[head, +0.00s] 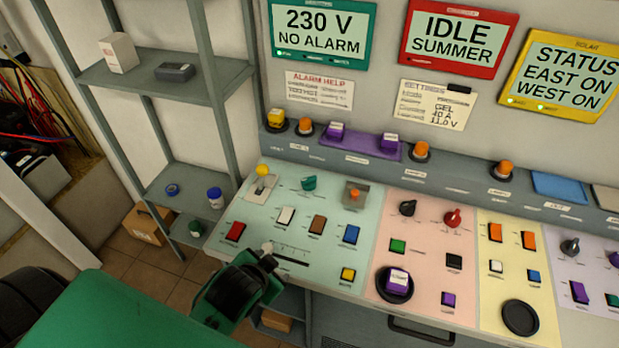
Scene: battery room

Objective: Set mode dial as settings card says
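The settings card (431,106) hangs on the wall below the red-framed screen. Its readable lines say "GEL", "40 A" and "11.0 V"; a black clip covers its upper right corner. A black dial (407,208) and a red dial (453,217) sit on the pink panel. A teal dial (309,183) is on the mint panel and a dark dial (570,246) on the lilac one. Labels are too small to show which is the mode dial. My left gripper (264,262) is at the mint panel's front edge, beside the slider; its finger opening is unclear. My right gripper is out of view.
A slider (290,258), several coloured buttons and a yellow-knobbed lever (263,171) crowd the mint panel. A purple block marked with a label (398,279) sits on a round black pad. A ledge with orange knobs runs behind. A grey shelf (170,80) stands left.

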